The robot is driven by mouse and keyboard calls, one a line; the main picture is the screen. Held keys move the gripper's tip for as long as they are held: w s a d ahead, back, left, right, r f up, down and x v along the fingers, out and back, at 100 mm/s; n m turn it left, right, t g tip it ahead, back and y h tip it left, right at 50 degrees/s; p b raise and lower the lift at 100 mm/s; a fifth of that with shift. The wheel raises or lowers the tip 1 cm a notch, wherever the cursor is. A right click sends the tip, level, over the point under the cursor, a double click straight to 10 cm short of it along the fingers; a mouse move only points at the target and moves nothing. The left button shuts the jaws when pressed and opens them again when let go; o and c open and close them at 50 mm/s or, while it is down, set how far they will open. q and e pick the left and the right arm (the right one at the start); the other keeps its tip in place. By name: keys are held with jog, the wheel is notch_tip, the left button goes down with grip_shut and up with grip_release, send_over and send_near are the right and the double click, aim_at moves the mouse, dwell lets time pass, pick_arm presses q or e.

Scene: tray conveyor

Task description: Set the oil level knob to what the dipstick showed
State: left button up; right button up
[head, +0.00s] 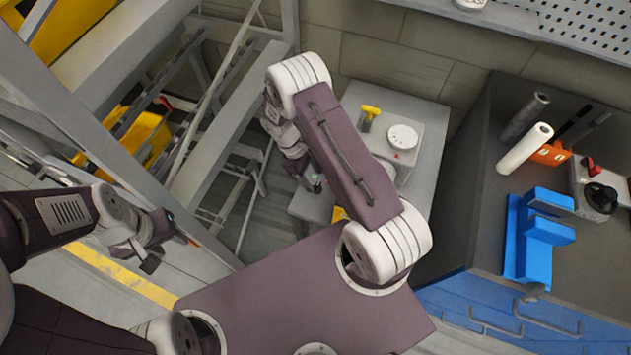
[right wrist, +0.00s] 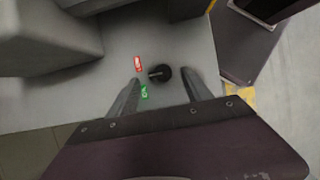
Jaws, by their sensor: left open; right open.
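The knob (right wrist: 160,73) is round and black and sits on a grey panel in the right wrist view. A pale line on it points left. A red label (right wrist: 138,63) and a green label (right wrist: 144,92) lie left of it; their text is too small to read. My right gripper (right wrist: 164,82) is open, its fingers on either side of the knob, apart from it in the picture. In the head view my right gripper (head: 312,184) is over the grey unit. A yellow handle (head: 371,111), perhaps the dipstick's, stands on that unit. My left gripper (head: 147,256) is open and empty.
A white round cap (head: 403,137) is on the grey unit (head: 425,140). A dark bench (head: 475,180) at the right bears a blue vise-like block (head: 540,240) and a white roll (head: 525,148). Grey frame beams (head: 225,130) stand at the left, near my left arm.

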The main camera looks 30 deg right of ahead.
aim_at(318, 185)
jog(key=x, duration=0.3)
jog(key=shift+f, duration=0.1)
jog(key=shift+c, duration=0.4)
grip_shut()
jog(key=shift+m, duration=0.3)
jog(key=m+y, duration=0.1)
jog(key=m, duration=0.3)
jog(key=shift+d+g+y+b, duration=0.2)
jog(key=shift+g+y+b, duration=0.1)
jog(key=shift+y+b, duration=0.1)
jog(key=shift+s+d+m+y, duration=0.1)
jog(key=shift+m+y, duration=0.7)
jog(key=shift+m, duration=1.4)
